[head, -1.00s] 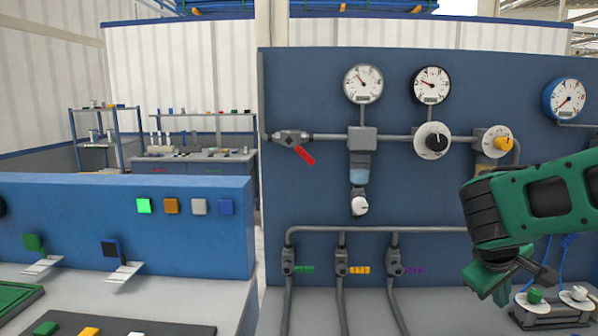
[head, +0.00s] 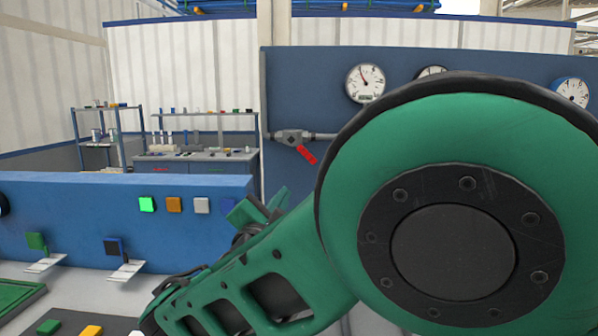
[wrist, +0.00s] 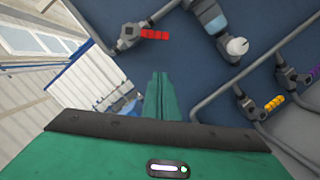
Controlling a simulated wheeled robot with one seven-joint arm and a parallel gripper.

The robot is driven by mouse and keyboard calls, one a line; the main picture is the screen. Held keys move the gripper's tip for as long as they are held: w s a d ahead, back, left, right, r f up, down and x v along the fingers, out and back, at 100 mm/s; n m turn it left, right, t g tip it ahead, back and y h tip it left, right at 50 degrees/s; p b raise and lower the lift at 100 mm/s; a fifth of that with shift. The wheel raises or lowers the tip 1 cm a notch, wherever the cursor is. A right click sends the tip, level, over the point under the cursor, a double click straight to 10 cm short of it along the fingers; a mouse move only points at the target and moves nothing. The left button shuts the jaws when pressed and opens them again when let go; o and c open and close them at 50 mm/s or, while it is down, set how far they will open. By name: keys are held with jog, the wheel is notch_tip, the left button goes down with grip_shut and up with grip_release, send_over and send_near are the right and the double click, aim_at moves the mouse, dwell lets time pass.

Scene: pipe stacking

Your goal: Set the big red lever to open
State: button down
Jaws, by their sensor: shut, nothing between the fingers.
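The big red lever (head: 307,155) sits on a grey valve (head: 291,137) at the left end of the upper pipe on the blue panel. Its handle slants down and to the right, at an angle to the pipe. In the wrist view the red lever (wrist: 155,34) lies beyond and above my fingertips, with a gap in the picture. My gripper (head: 262,203) shows in the head view below and left of the lever. In the wrist view my gripper (wrist: 159,76) has its green fingers together, with nothing between them. The lever is not touched.
My arm hides most of the panel's right side in the head view. Gauges (head: 366,83) hang above the pipe. The wrist view shows a white knob (wrist: 237,46) and smaller yellow (wrist: 274,103) and purple levers. A low blue wall with coloured buttons (head: 174,204) stands left.

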aim_at(301, 149)
jog(key=w+d+r, duration=0.3)
jog(key=w+r, duration=0.2)
jog(key=w, duration=0.4)
jog(key=shift+d+n, duration=0.3)
jog(key=shift+d, duration=0.1)
jog(key=shift+d+n, duration=0.3)
